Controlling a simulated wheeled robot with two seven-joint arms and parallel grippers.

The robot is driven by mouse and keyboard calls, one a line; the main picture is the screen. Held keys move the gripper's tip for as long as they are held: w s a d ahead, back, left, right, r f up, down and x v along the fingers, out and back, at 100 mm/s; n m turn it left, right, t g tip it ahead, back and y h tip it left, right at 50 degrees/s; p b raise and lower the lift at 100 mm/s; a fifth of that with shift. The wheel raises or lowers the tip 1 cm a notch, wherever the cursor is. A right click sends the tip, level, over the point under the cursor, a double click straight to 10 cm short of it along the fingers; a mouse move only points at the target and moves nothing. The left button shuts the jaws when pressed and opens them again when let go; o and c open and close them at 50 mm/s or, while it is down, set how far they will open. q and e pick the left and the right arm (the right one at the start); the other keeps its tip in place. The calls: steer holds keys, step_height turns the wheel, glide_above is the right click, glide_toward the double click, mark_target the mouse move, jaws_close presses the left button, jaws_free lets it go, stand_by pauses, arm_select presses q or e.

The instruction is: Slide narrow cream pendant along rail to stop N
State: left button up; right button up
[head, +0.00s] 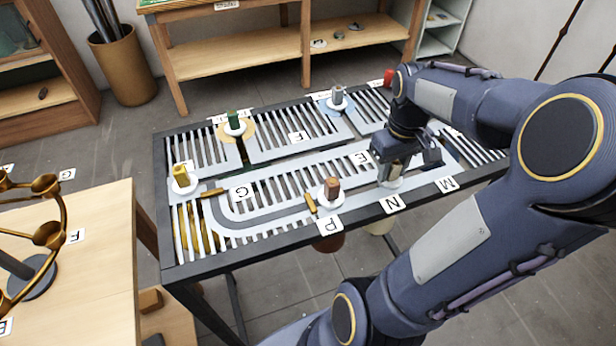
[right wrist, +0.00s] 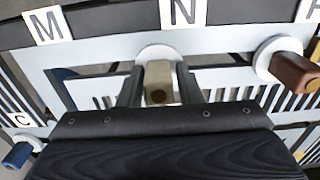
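The rail table (head: 163,205) has slotted tracks with knobs on round white discs. My right gripper (head: 392,168) is at the near rail beside the N label (head: 393,204). In the right wrist view its fingers stand on both sides of a cream block (right wrist: 158,82) and appear shut on it. The block's white disc shows behind it, close to the N label (right wrist: 183,12). A cream shade (head: 379,226), partly hidden, hangs below the table there. My left gripper is not in view.
A brown knob (head: 331,189) stands on the same rail near the P label (head: 329,224), with a brown shade (head: 330,242) below. Yellow (head: 180,174), green (head: 234,121) and grey (head: 337,95) knobs sit elsewhere. A wooden table (head: 105,215) stands at left.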

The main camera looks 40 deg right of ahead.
steer(key=o, duration=0.3)
step_height(320, 180, up, 8)
steer(key=shift+f, duration=0.1)
stand_by(0.4)
